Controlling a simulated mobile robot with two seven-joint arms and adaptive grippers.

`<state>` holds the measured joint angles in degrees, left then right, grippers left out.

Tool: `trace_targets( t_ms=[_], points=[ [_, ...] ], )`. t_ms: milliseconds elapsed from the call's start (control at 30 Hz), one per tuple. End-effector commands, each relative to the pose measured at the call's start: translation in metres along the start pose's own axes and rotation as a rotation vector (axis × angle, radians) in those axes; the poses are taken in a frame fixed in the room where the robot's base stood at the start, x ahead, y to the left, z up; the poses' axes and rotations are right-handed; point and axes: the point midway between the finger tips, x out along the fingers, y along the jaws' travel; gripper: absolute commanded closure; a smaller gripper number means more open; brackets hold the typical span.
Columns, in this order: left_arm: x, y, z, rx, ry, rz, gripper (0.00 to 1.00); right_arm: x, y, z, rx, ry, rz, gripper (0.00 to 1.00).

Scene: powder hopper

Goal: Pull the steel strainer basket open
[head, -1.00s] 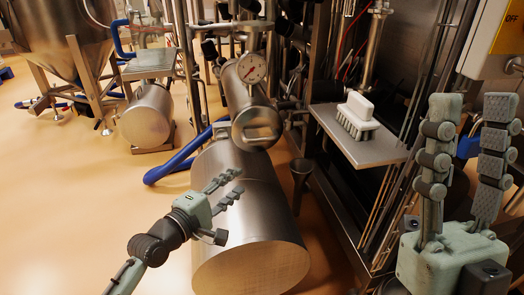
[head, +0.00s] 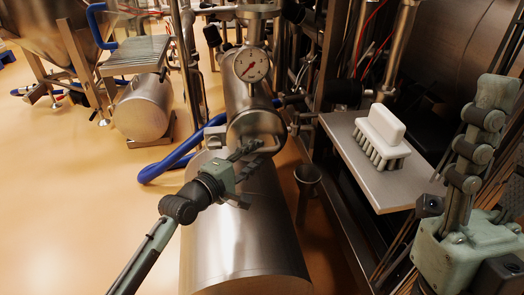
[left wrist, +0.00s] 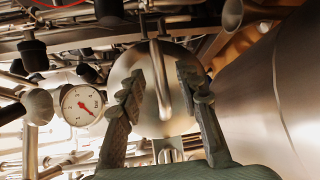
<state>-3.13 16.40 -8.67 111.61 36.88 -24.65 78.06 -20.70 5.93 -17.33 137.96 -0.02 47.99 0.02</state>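The steel strainer basket shows its round end face (head: 250,122) at the front of a horizontal steel pipe, below the gauge. In the left wrist view its disc (left wrist: 125,70) faces me, with a bent steel bar handle (left wrist: 160,85) across it. My left gripper (head: 251,152) is at the lower part of this face. In the left wrist view its open fingers (left wrist: 158,92) stand on either side of the handle, with gaps showing. In the head view the fingers partly hide the handle.
A pressure gauge (head: 251,64) sits just above the basket face. A large steel cylinder (head: 240,240) lies below. A white brush (head: 382,138) stands on a metal shelf (head: 390,190) to the right. A blue hose (head: 165,168) runs at left. Open floor (head: 80,200) lies left.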

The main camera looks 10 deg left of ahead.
Motion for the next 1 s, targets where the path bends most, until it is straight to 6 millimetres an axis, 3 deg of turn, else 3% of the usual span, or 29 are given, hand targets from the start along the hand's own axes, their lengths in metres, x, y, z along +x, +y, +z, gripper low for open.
trace_targets(
  t_ms=[200,533,833,1000],
  points=[
    [0.027,-0.001,0.000,0.001,0.000,0.000,0.66,-0.004,0.001,-0.008,-0.004,0.062,-0.006,0.60],
    [0.032,0.000,0.000,0.002,0.000,-0.001,0.66,-0.004,0.001,-0.011,-0.005,0.074,-0.008,0.60],
    [0.031,0.000,0.000,0.002,0.000,-0.001,1.00,-0.003,0.001,-0.011,-0.004,0.074,-0.008,0.60],
    [0.031,0.000,0.000,0.002,0.000,-0.001,1.00,-0.003,0.001,-0.010,-0.004,0.073,-0.008,0.60]
  ],
)
